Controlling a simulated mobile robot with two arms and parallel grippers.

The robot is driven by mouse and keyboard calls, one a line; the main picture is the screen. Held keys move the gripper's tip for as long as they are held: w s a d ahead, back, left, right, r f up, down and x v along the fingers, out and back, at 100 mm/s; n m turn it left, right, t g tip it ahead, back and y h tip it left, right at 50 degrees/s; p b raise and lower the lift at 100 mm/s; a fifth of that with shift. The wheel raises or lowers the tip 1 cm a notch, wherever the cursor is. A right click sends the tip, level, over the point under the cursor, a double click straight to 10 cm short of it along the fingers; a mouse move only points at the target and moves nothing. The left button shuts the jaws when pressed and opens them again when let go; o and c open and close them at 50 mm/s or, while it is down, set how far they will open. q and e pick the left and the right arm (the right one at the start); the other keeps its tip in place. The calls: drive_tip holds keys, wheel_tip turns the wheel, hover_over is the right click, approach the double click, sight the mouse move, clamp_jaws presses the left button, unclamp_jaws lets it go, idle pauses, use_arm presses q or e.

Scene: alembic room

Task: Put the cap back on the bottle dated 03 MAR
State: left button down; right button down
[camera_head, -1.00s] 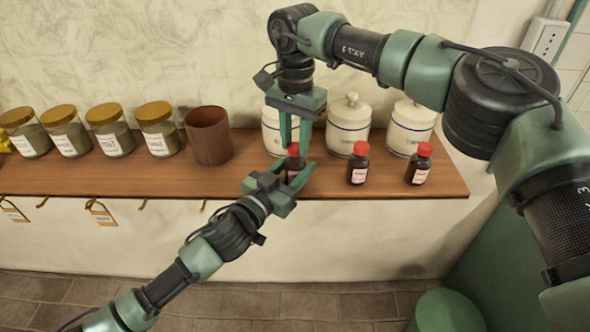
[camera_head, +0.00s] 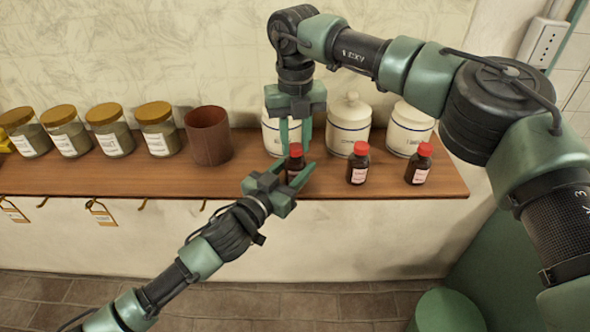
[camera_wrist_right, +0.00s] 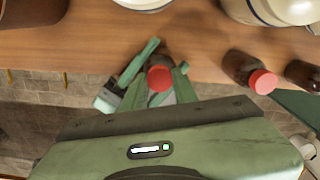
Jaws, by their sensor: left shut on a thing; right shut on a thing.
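A small dark brown bottle (camera_head: 296,166) stands at the shelf's front, its label hidden. My left gripper (camera_head: 293,174) is shut around its body from the front. A red cap (camera_head: 296,150) sits at the bottle's top. My right gripper (camera_head: 294,142) points down from above and is shut on the cap. In the right wrist view, the red cap (camera_wrist_right: 160,78) lies between the right fingers (camera_wrist_right: 160,82). Whether the cap is fully seated cannot be told. Two more capped brown bottles, a middle one (camera_head: 358,166) and a right one (camera_head: 420,166), stand apart; their dates are too small to read.
The wooden shelf (camera_head: 240,182) holds white jars, one of them (camera_head: 348,122) behind the middle bottle, a brown cup (camera_head: 208,136) and several lidded glass jars (camera_head: 110,132) at left. Tags hang from the front edge. The shelf's front left is clear.

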use_arm(q)
drive_tip(key=shift+f, duration=0.15)
use_arm(e)
drive_tip(key=m, duration=1.4)
drive_tip(key=c, duration=1)
unclamp_jaws()
drive_tip(key=shift+r, duration=0.1)
wheel_tip(320, 180, up, 12)
drive_tip(key=shift+a+f, duration=0.1)
use_arm(q)
drive_tip(key=c, duration=0.7)
unclamp_jaws()
drive_tip(key=shift+o, duration=0.2)
